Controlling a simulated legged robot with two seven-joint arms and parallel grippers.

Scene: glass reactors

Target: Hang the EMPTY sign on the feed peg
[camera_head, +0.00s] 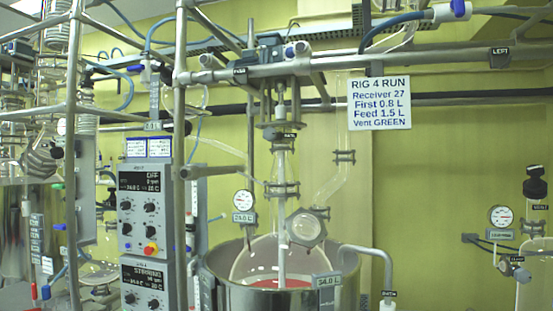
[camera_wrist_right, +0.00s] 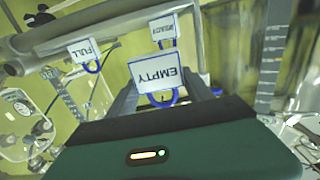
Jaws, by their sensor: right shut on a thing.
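The EMPTY sign (camera_wrist_right: 158,75) is a white plate with black letters and a blue loop, in the right wrist view. Its lettering appears upside down there. My right gripper (camera_wrist_right: 168,92) is shut on it, with the sign in front of the grey fingers. I cannot see exactly where the fingers touch it. Neither gripper shows in the head view, and my left gripper is in no view. I cannot make out the feed peg for certain; a small dark tag (camera_head: 239,71) on the upper frame is too small to read surely.
A FULL sign (camera_wrist_right: 84,50) and another white sign (camera_wrist_right: 164,31) are near a pale rail (camera_wrist_right: 105,25). In the head view, a glass reactor stands in a steel vessel (camera_head: 275,298), left of it a control box (camera_head: 145,205). A RIG 4 RUN board (camera_head: 379,103) hangs at upper right.

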